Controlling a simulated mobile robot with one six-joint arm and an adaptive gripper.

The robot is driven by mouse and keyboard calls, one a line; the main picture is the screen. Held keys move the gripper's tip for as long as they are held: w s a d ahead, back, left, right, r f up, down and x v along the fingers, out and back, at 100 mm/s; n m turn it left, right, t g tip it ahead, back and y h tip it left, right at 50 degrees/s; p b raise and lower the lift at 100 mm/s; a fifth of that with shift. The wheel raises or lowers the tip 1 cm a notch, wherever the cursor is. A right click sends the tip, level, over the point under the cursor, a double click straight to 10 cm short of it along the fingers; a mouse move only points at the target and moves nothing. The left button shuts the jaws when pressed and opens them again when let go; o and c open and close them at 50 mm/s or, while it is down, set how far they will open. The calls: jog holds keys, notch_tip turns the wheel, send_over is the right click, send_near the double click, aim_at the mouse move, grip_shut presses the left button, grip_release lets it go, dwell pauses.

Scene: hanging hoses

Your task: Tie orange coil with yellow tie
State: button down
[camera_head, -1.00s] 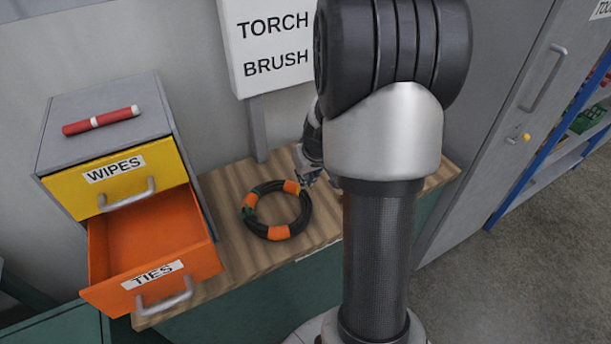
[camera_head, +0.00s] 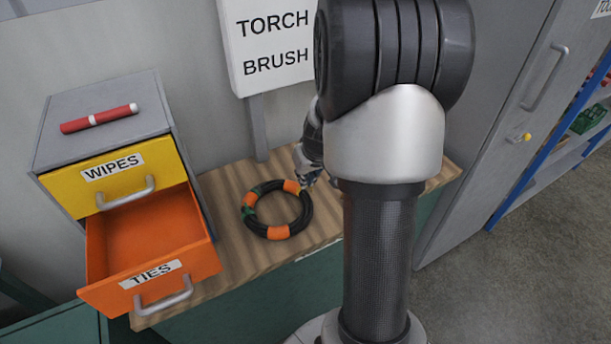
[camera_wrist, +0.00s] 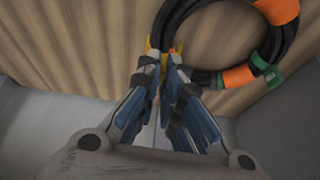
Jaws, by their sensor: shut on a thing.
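The coil (camera_head: 303,212) is a black hose ring with orange bands and a green patch, lying flat on the wooden bench top. It also shows at the upper right of the wrist view (camera_wrist: 222,77). My gripper (camera_wrist: 166,72) is shut on a small yellow thing, which looks like the yellow tie (camera_wrist: 151,49). The tie shows at the fingertips, against the left edge of the coil; whether it goes around the hose I cannot tell. In the head view my gripper (camera_head: 307,181) is at the coil's far right edge, partly hidden by my arm.
The orange TIES drawer (camera_head: 150,250) stands open to the left of the coil and looks empty. Above it is the yellow WIPES drawer (camera_head: 120,180); a red marker (camera_head: 99,119) lies on the cabinet. A TORCH BRUSH board (camera_head: 272,45) stands behind the bench (camera_head: 240,265).

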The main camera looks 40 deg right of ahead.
jog(key=shift+f, duration=0.3)
jog(key=shift+f+b, duration=0.35)
jog(key=shift+b, duration=0.3)
jog(key=shift+f+b, duration=0.6)
jog(key=shift+f, duration=0.45)
jog(key=c, duration=1.7)
grip_release()
jog(key=shift+r, duration=0.15)
jog(key=v, duration=1.1)
jog(key=shift+s+r, duration=0.15)
jog(key=shift+r, duration=0.25)
